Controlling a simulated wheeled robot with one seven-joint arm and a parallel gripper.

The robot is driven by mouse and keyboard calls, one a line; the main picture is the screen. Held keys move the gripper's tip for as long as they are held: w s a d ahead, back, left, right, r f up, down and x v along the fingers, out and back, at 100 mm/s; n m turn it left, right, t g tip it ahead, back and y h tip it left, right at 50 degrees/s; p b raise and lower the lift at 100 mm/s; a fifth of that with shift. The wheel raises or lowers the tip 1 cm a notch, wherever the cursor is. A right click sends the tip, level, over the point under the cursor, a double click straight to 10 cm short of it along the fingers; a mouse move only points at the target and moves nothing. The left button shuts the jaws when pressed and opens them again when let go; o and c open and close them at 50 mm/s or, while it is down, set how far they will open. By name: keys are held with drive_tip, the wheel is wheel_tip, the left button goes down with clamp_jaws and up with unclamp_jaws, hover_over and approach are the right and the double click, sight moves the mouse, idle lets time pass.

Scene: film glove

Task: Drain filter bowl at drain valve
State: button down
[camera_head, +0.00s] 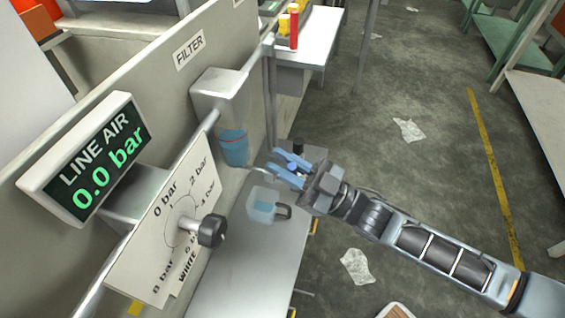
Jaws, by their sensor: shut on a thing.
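The filter bowl (235,150) hangs under the grey filter housing on the panel and shows blue, with a darker band at its top. A thin pale pipe runs from below it towards my gripper (288,169). My gripper's blue fingers are shut around a small blue piece at the end of this pipe, which looks like the drain valve; the fingers hide most of it. A clear jug (262,205) with a dark handle stands on the bench below the gripper, with light blue showing in it.
The line air display (98,158) reads 0.0 bar. A regulator with a black knob (212,230) juts from a dial plate (165,225). The grey bench (245,275) is mostly bare. Paper scraps (408,130) lie on the floor. A side table (312,50) holds red and yellow items.

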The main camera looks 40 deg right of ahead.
drive_tip(key=shift+w+d+m+t+h+p, duration=0.2)
drive_tip(key=shift+m+h, duration=0.25)
drive_tip(key=shift+m, duration=0.45)
drive_tip(key=shift+w+d+m+t+h+p, duration=0.1)
drive_tip(key=shift+d+m+h+p, duration=0.25)
drive_tip(key=shift+m, duration=0.55)
drive_tip(key=shift+a+f+m+h, duration=0.1)
drive_tip(key=shift+m+h, duration=0.2)
drive_tip(key=c, duration=1.1)
unclamp_jaws()
drive_tip(key=b+v, duration=0.1)
drive_tip(key=v, duration=0.6)
drive_tip(key=shift+s, duration=0.4)
drive_tip(key=shift+f, duration=0.15)
